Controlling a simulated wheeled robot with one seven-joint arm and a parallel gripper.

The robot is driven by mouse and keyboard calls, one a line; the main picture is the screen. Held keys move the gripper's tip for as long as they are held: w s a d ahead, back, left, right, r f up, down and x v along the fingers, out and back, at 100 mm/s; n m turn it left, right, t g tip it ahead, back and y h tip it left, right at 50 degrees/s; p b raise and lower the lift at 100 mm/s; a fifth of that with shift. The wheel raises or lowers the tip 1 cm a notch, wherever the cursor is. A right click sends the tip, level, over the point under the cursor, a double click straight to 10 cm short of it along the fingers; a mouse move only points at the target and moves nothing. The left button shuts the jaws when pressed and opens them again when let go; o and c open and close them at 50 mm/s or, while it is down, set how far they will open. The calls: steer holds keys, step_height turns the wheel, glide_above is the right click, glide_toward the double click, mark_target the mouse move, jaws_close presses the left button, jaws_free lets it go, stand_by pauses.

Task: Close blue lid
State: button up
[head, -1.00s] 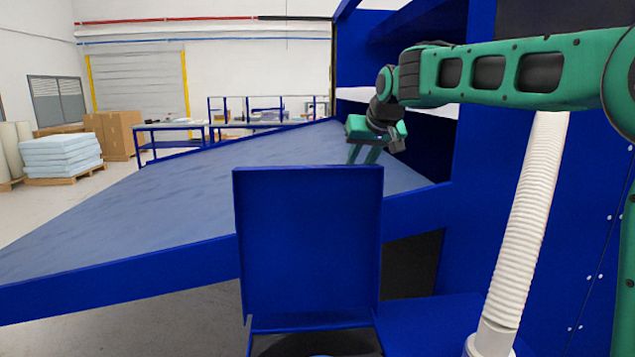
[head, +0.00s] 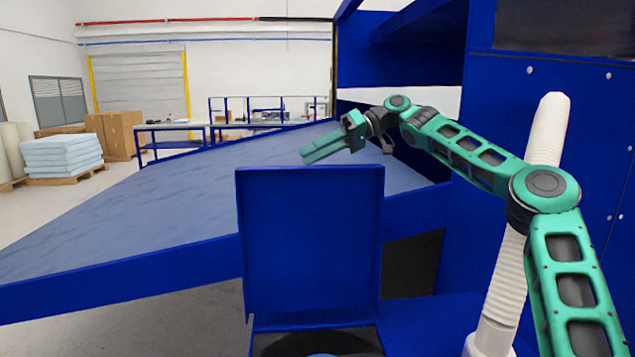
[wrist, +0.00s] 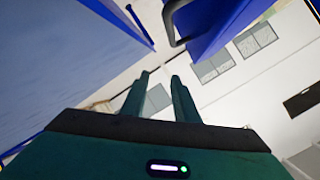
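The blue lid (head: 312,240) stands raised, close to upright, at the back of a blue box (head: 262,343) at the bottom of the head view. The box is open on top, and a light blue thing shows slightly in its dark inside. My gripper (head: 306,157) is above and behind the lid's top edge, pointing left, apart from it. In the wrist view, my gripper's two fingers (wrist: 160,78) are apart with nothing between them. A blue panel with a dark handle (wrist: 171,24), perhaps the lid, shows beyond them at the upper right.
A large blue-framed table (head: 150,220) with a grey-blue top lies behind the lid; its top is clear. A tall blue cabinet (head: 590,130) and a white ribbed hose (head: 508,270) stand to the right. A blue ledge (head: 430,315) adjoins the box.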

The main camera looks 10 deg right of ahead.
mark_target(318, 178)
steer(key=s+d+f+n+g+y, duration=0.1)
steer(key=s+d+f+n+g, duration=0.1)
steer(key=d, duration=0.9)
steer(key=x, duration=1.1)
steer(key=shift+s, duration=0.25)
jaws_close()
